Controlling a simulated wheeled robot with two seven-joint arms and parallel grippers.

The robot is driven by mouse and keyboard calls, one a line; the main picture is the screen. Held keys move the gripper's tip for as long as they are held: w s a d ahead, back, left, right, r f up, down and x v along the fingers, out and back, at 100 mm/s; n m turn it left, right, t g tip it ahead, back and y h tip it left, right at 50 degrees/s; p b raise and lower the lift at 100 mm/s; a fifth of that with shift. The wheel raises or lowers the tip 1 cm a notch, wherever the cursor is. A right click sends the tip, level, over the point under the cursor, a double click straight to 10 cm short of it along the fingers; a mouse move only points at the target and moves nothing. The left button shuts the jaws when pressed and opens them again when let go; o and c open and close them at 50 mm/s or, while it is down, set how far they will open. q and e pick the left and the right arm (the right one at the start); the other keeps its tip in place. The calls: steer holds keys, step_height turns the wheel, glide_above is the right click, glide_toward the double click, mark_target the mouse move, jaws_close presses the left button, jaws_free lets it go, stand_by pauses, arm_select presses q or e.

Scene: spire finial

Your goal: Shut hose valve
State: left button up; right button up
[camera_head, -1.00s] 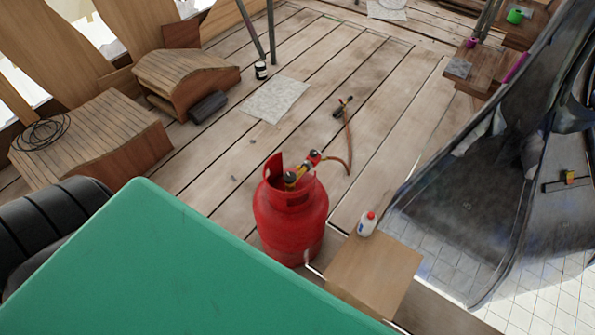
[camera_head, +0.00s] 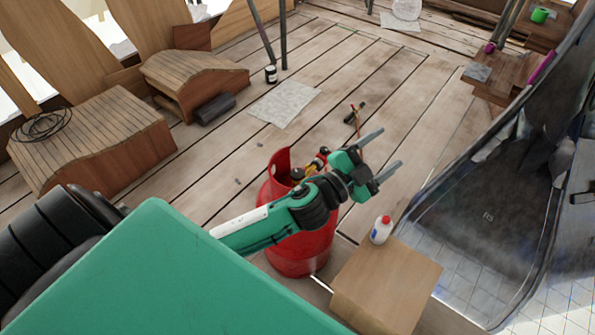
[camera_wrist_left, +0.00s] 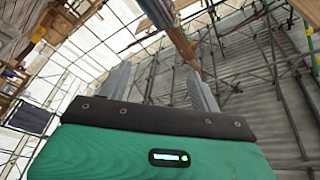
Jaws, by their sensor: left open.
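A red gas cylinder (camera_head: 300,246) stands upright on the plank floor in the head view. Its brass valve (camera_head: 316,164) with a red part shows at the top inside the collar, partly hidden by my left arm. The hose (camera_head: 357,118) lies beyond, mostly hidden behind my gripper. My left gripper (camera_head: 386,150) is open and empty, in front of the cylinder's top and to the right of the valve in the picture. The left wrist view shows its two fingers (camera_wrist_left: 158,85) spread with nothing between them, and no valve. My right gripper is not in view.
A wooden box (camera_head: 385,290) stands right of the cylinder, with a white red-capped bottle (camera_head: 381,230) at its back edge. A grey sheet (camera_head: 284,102) lies on the floor behind. Slatted wooden pieces (camera_head: 95,140) are at left. The planks behind the cylinder are largely clear.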

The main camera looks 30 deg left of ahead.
arm_select(q)
steer(key=d+r+m+g+h, duration=0.2)
steer(key=d+m+g+h, duration=0.25)
steer(key=m+h, duration=0.3)
steer(key=m+g+y, duration=1.3)
steer(key=g+y, duration=0.2)
glide_above(297, 172)
step_height(297, 172, down, 14)
steer(key=shift+t, duration=0.25)
step_height(297, 172, down, 13)
steer(key=shift+d+f+b, duration=0.1)
steer(key=shift+b, duration=0.8)
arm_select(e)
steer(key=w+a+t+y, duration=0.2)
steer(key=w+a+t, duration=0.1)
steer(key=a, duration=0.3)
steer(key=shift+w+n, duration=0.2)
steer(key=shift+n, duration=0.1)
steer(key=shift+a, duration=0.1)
arm_select(q)
steer(key=c, duration=1)
